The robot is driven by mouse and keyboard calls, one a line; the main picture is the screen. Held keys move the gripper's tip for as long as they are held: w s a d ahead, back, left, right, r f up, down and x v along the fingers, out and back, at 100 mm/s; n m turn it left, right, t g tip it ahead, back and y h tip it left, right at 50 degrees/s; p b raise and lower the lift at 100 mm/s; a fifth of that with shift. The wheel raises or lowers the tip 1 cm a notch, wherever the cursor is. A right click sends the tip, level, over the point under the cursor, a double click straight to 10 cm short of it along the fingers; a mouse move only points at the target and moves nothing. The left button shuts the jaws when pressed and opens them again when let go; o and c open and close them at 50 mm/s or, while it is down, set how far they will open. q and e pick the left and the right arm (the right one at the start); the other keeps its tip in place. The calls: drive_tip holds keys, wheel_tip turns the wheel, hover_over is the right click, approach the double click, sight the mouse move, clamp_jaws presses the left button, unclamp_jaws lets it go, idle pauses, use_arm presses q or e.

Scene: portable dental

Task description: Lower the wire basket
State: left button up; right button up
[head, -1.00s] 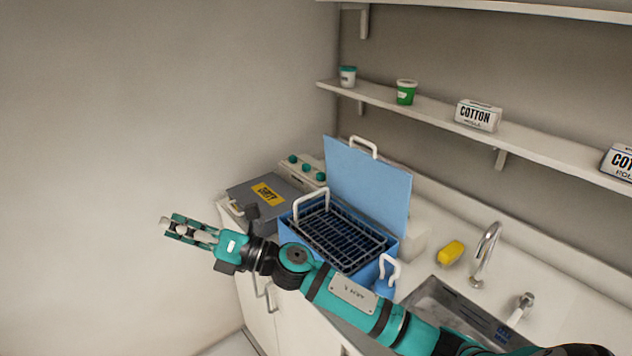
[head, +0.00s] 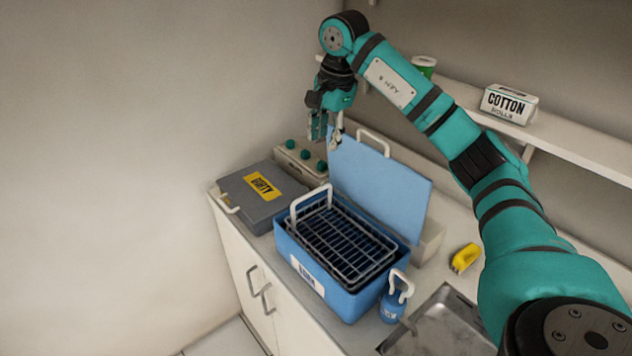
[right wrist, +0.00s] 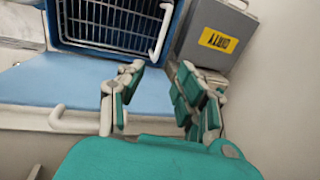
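The dark wire basket (head: 340,243) sits in the open blue tub (head: 341,298), its rim near or slightly above the tub's top. A white loop handle (head: 309,198) stands up at the basket's left end. In the right wrist view the basket (right wrist: 105,20) and handle (right wrist: 163,32) show at the top. My right gripper (head: 328,137) is above the tub's back left corner, in front of the raised blue lid (head: 385,190), fingers pointing down. Its fingers (right wrist: 160,75) are apart and empty, clear of the handle. My left gripper is not in view.
A grey case labelled dirty (head: 245,205) lies left of the tub, with a box with green knobs (head: 300,163) behind. A blue bottle (head: 392,306), yellow item (head: 465,258) and sink (head: 440,325) are to the right. A shelf (head: 580,150) runs above.

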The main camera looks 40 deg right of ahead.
drive_tip(key=p, duration=0.2)
approach(316, 192)
drive_tip(key=f, duration=0.2)
drive_tip(key=w+f+p, duration=0.1)
drive_tip(key=f, duration=0.1)
drive_tip(key=f+p, duration=0.1)
drive_tip(key=f, duration=0.1)
drive_tip(key=shift+w+a+f, duration=0.15)
drive_tip(key=shift+w+f, duration=0.15)
drive_tip(key=shift+w+f+p, duration=0.15)
drive_tip(key=shift+f+p, duration=0.15)
drive_tip(key=shift+f, duration=0.25)
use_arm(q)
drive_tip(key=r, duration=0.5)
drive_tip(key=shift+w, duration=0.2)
use_arm(e)
drive_tip(key=shift+f, duration=0.1)
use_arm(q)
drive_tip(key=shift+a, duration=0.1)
use_arm(e)
clamp_jaws()
